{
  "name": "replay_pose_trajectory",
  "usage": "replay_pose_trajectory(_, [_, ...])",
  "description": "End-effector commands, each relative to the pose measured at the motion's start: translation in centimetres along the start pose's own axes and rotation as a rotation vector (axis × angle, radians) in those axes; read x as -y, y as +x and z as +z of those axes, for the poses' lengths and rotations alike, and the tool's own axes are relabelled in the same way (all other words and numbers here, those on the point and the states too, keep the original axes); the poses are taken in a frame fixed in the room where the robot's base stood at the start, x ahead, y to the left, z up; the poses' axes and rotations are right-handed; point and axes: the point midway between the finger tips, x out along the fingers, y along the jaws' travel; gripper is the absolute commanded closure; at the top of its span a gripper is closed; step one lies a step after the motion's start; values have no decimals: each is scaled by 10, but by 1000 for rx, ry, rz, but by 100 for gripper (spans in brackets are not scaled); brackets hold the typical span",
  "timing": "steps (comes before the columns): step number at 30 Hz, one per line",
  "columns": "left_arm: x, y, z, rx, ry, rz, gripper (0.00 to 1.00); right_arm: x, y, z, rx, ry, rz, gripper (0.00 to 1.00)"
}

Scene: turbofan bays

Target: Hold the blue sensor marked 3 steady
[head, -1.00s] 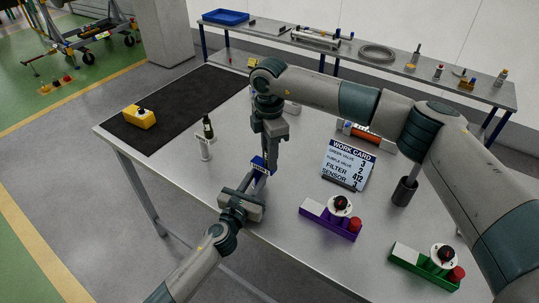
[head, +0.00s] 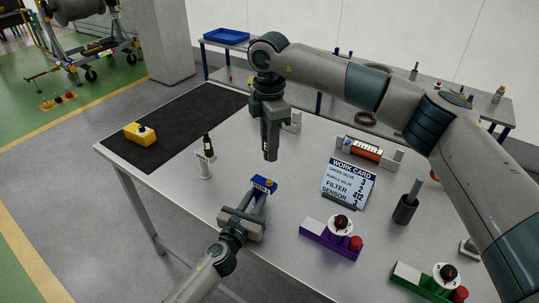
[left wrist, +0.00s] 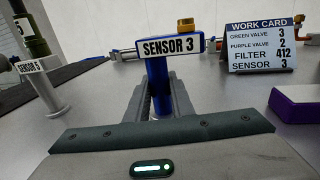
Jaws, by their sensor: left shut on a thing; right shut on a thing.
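The blue sensor (head: 264,183) has a brass-coloured fitting on its head and stands above the near part of the table. In the left wrist view its label on the blue sensor (left wrist: 170,47) reads SENSOR 3. My left gripper (head: 248,213) is shut around its blue stem, which also shows between the fingers in the left wrist view (left wrist: 159,98). My right gripper (head: 270,150) points down above and behind the sensor, clear of it. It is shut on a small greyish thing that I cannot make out.
A work card (head: 348,185) stands right of the sensor. A post (head: 205,168) holding a dark sensor stands left. A purple valve block (head: 330,240), a green valve block (head: 428,283) and a dark cup (head: 405,209) are to the right. A yellow box (head: 140,134) lies on the black mat (head: 180,122).

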Motion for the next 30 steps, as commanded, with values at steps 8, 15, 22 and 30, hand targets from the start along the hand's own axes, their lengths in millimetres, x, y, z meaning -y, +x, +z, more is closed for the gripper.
replay_pose_trajectory(8, [0,0,-1,-1,0,0,100,0,-2,0,0,0,0,100])
replay_pose_trajectory(15, [0,0,-1,-1,0,1,72,0,-2,0,0,0,-1,100])
replay_pose_trajectory(22, [0,0,0,-1,0,0,57,0,-2,0,0,0,-1,100])
replay_pose_trajectory(30, [-1,-4,0,0,1,1,57,0,-2,0,0,0,-1,100])
